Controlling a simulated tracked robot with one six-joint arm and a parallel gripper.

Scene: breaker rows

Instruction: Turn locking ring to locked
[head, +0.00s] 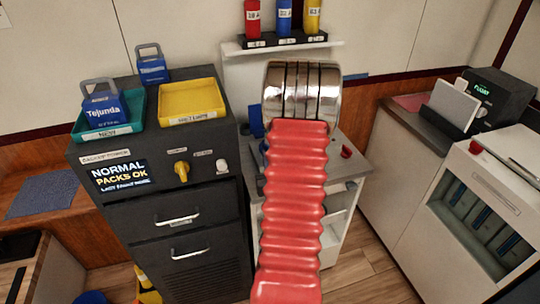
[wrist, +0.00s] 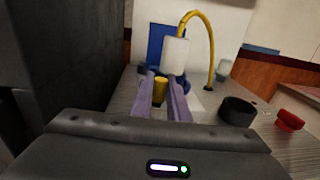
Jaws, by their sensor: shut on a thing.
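In the wrist view, my gripper (wrist: 163,82) has its two purple fingers on either side of a small yellow cylindrical piece (wrist: 160,92) and is shut on it. I cannot tell for sure whether this piece is the locking ring, and no lock marking is readable. A white cylinder (wrist: 175,55) stands just beyond the fingertips, with a curved yellow hose (wrist: 208,35) rising from behind it. In the head view, my red ribbed arm covers the gripper and most of the work spot.
On the grey bench top, a black round cup-like part (wrist: 237,110) and a red knob (wrist: 289,121) stand right of my gripper. A dark cabinet (head: 170,240) stands close on the left. A white shelf (head: 245,50) with colored bottles is behind.

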